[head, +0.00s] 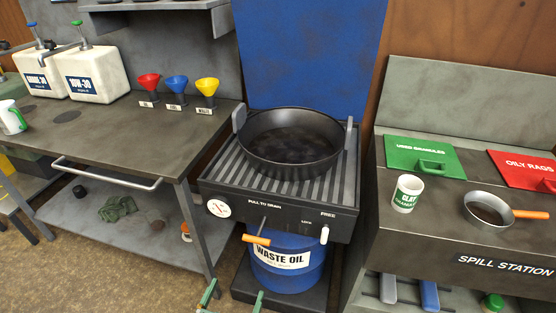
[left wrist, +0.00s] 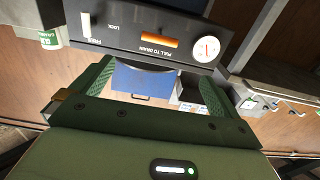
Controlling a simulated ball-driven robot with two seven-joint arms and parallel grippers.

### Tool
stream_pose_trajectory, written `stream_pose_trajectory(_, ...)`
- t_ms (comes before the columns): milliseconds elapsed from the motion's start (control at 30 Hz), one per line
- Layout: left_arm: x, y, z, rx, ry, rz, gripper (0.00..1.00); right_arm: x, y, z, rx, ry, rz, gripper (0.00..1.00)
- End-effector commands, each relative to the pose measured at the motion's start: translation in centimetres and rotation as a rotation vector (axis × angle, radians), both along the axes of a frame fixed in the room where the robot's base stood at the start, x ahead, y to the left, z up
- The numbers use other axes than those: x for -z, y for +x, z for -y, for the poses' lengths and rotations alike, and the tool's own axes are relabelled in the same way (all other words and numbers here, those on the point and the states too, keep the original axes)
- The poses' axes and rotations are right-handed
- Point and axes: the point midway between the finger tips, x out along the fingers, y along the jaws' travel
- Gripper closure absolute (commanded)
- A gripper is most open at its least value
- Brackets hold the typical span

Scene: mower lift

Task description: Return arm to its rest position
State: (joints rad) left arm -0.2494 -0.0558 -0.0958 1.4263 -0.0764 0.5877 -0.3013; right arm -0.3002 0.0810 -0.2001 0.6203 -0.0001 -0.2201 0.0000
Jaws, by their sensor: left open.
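My left gripper (head: 233,298) shows only as two green fingertips at the bottom edge of the head view, in front of the blue waste oil drum (head: 290,262). It is open, with the fingertips spread apart and nothing between them. In the left wrist view my left gripper (left wrist: 156,75) also shows open and empty, with the drain stand's dark front panel (left wrist: 145,35) beyond the fingertips. The rest of my left arm is out of the head view. My right gripper is in neither view.
The drain stand (head: 208,185) carries a black pan (head: 292,145), with an orange drain handle (head: 256,240) and white lock lever (head: 324,235) in front. A workbench (head: 100,125) with a rail stands left. The spill station (head: 450,235) stands right, with a cup (head: 407,193) and small pan (head: 488,210).

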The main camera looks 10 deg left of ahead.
Motion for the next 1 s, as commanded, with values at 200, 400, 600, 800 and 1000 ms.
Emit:
stream_pose_trajectory(200, 3.2, -3.1, 0.7, 0.059, 0.037, -0.220, 0.00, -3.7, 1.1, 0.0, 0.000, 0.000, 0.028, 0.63)
stream_pose_trajectory(400, 11.3, -16.4, -0.6, 0.165, 0.142, -0.797, 0.00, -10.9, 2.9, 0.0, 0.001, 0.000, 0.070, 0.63)
stream_pose_trajectory(600, 14.2, -30.6, -4.5, 0.204, 0.237, -1.248, 0.00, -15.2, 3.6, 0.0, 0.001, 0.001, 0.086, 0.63)
stream_pose_trajectory(800, 14.3, -37.1, -6.7, 0.211, 0.284, -1.438, 0.00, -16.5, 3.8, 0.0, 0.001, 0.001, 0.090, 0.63)
stream_pose_trajectory(1000, 14.6, -37.8, -6.9, 0.212, 0.288, -1.458, 0.00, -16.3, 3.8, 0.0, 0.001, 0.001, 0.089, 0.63)
